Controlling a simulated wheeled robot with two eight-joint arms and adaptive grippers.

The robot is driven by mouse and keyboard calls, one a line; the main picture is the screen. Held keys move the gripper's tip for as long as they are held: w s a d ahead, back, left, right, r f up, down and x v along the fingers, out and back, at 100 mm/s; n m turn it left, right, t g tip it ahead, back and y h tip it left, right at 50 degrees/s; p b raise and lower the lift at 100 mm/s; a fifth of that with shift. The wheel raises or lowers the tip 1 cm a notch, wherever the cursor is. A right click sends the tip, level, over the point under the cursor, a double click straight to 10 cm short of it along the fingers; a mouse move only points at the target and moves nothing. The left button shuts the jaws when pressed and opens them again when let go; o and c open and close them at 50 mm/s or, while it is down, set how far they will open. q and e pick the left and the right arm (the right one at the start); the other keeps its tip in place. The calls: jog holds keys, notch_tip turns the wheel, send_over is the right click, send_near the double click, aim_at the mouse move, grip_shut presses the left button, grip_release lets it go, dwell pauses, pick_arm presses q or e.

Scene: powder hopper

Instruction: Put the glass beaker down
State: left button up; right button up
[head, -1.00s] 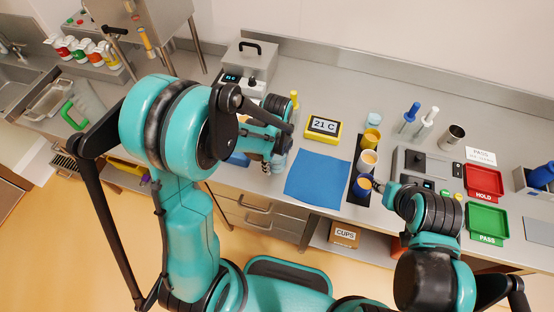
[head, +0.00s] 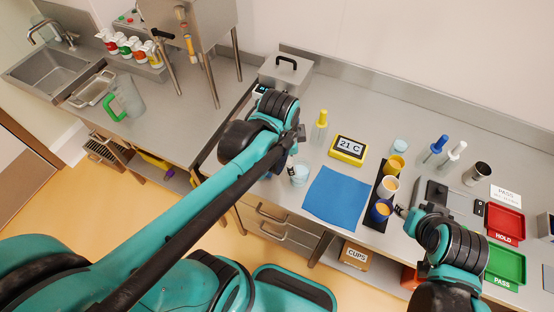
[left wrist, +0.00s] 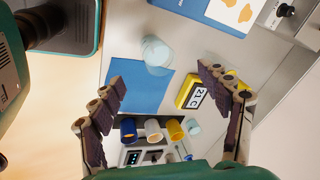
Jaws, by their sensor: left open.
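The glass beaker (head: 299,174) stands upright on the steel counter, just left of the blue mat (head: 337,199), with something pale in it. In the left wrist view the beaker (left wrist: 156,52) is beside the mat's edge, beyond my fingertips and not between them. My left gripper (left wrist: 162,78) is open and empty; in the head view its wrist is just above the beaker and the fingers are partly hidden. My right gripper (head: 401,211) is close to the blue cup (head: 381,210); whether it is open or touches the cup is unclear.
A yellow-capped bottle (head: 320,127) and a yellow 21 C display (head: 348,150) stand behind the mat. Cups line a dark strip to its right. The blue mat is clear.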

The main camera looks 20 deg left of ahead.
pick_arm(q)
jog(key=s+a+r+n+t, duration=0.1)
jog(key=s+n+t, duration=0.1)
jog(key=n, duration=0.4)
jog(key=s+a+r+n+t, duration=0.1)
jog(key=s+n+t, duration=0.1)
jog(key=n, duration=0.4)
jog(key=shift+s+r, duration=0.25)
jog(key=shift+s, duration=0.6)
jog(key=shift+a, duration=0.1)
notch_tip(320, 180, down, 10)
jog(key=b, duration=1)
